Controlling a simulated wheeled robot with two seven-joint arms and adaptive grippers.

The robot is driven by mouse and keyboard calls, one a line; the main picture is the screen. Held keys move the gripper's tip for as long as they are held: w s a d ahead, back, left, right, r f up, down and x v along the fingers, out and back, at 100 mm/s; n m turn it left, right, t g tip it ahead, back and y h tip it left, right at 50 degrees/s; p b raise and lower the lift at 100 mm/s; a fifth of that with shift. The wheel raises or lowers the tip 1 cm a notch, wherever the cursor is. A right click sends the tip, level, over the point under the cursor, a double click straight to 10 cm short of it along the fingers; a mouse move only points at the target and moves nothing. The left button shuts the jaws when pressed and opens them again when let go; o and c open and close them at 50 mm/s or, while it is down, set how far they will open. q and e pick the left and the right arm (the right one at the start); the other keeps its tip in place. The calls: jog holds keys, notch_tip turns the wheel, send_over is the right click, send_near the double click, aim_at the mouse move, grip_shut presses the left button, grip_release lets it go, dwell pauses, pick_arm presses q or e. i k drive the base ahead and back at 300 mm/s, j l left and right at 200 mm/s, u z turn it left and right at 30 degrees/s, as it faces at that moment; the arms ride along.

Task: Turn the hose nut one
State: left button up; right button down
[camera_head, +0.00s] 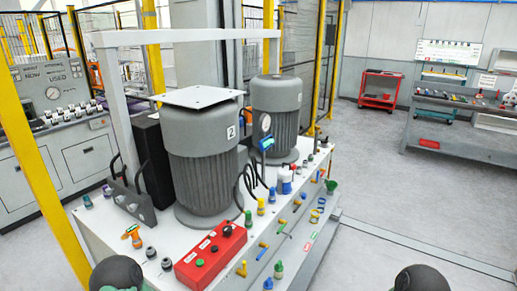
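A white machine cabinet (112,229) carries two grey motors, the nearer one marked 2 (200,150) and a farther one (275,105). Black hoses (250,178) run down beside the nearer motor. Small coloured fittings stand along the cabinet's top and front, among them a yellow one (261,206), a blue one (272,195) and a green one (278,269). I cannot tell which of them is the hose nut. Dark rounded parts of my own arms show at the bottom edge. Neither gripper is in view.
A red control box (211,255) sits on the cabinet's near corner. A yellow post (40,150) stands at left, before a gauge console (55,90). A tool bench (465,130) and red cart (379,90) stand at the right back. The floor at right is clear.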

aim_at(134, 208)
jog(key=i+j+z, duration=0.25)
jog(key=j, duration=1.75)
jog(key=i+j+z, duration=0.1)
jog(key=j+z, duration=0.15)
jog(key=j, duration=1.8)
